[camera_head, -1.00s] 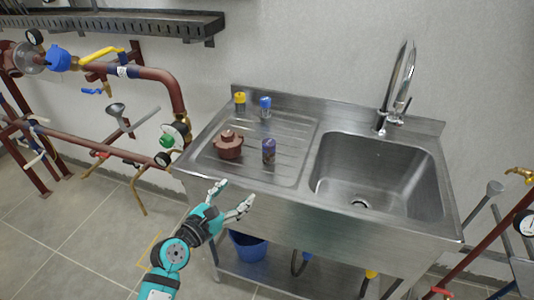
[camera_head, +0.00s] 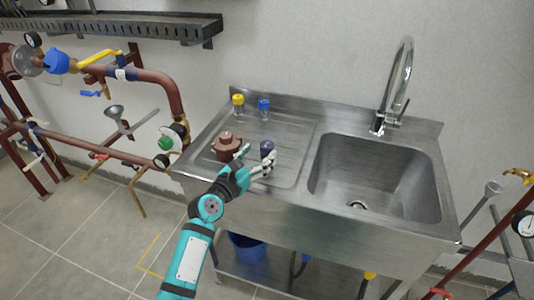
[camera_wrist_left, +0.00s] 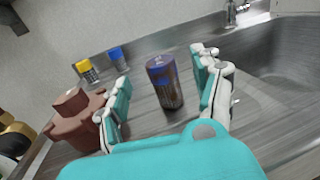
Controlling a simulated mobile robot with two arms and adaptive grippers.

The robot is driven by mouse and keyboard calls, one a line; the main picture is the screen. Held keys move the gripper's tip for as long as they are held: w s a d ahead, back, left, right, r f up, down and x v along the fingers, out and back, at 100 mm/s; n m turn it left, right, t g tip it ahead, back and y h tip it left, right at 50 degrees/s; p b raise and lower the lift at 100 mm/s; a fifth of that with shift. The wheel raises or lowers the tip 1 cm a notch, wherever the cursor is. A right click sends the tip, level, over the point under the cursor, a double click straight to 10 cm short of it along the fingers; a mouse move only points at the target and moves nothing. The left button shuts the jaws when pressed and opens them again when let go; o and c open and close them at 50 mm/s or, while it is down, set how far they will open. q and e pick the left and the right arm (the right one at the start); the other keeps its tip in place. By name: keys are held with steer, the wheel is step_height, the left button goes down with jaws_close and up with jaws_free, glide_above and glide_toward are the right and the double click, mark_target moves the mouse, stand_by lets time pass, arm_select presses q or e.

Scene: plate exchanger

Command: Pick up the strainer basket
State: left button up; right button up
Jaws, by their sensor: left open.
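The strainer basket, a small dark cylinder with a purple top (camera_head: 267,147), stands upright on the ribbed drainboard of the sink. In the left wrist view the basket (camera_wrist_left: 164,84) shows a brownish mesh-like side and stands between my two fingers, with a gap on each side. My left gripper (camera_head: 258,154) is open over the front of the drainboard, with its fingers pointing at the basket. In the head view the fingers hide the basket's lower part. My right gripper is not in view.
A brown-red lidded fitting (camera_head: 226,147) stands close left of the left gripper's finger. A yellow-capped jar (camera_head: 238,104) and a blue-capped jar (camera_head: 263,108) stand behind. The sink basin (camera_head: 375,178) with its tap (camera_head: 397,90) lies right. Pipes (camera_head: 150,76) run at left.

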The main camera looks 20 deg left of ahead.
mark_target(263, 150)
arm_select(q)
steer(key=x, duration=0.5)
steer(key=shift+s, duration=0.1)
steer(key=c, duration=1.3)
